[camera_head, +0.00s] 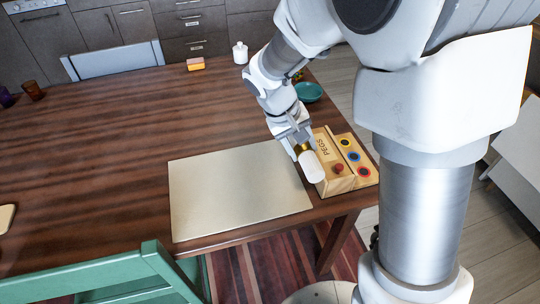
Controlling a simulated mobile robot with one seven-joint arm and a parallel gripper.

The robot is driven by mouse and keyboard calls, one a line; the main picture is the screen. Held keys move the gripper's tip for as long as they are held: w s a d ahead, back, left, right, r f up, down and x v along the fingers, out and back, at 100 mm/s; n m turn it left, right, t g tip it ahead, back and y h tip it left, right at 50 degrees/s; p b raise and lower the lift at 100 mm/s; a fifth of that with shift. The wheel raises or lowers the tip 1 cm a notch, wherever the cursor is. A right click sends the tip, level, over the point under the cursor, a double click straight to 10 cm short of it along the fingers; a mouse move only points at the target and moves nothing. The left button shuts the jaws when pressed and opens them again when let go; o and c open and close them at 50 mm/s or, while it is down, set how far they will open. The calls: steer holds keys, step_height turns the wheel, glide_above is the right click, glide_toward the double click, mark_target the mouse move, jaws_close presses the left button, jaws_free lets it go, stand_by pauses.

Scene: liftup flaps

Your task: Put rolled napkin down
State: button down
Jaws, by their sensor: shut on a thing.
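My gripper (299,148) is at the right end of the pale placemat (235,195), just left of the wooden box marked PEGS. It is shut on the rolled napkin (311,167), a white roll with a gold-coloured band near the jaws. The napkin hangs tilted from the jaws over the placemat's right edge. I cannot tell whether it touches the mat or the box. My wrist hides part of the napkin's upper end.
The PEGS box (329,160) has a red knob, and a board with coloured rings (354,157) lies to its right. A teal bowl (308,92), white bottle (240,53) and orange block (195,64) stand farther back. The table's left side is largely clear. A green chair (150,262) is in front.

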steer(key=a+f, duration=0.1)
steer(key=w+a+f, duration=0.1)
steer(key=a, duration=0.1)
steer(key=a+f+b, duration=0.1)
steer(key=a, duration=0.1)
steer(key=shift+w+a+f, duration=0.2)
steer(key=shift+w+f, duration=0.05)
steer(key=shift+f, duration=0.05)
steer(key=shift+f+b, duration=0.5)
steer(key=shift+f, duration=1.35)
steer(key=shift+f, duration=0.2)
steer(key=c, duration=0.6)
jaws_free()
steer(key=shift+r, duration=0.15)
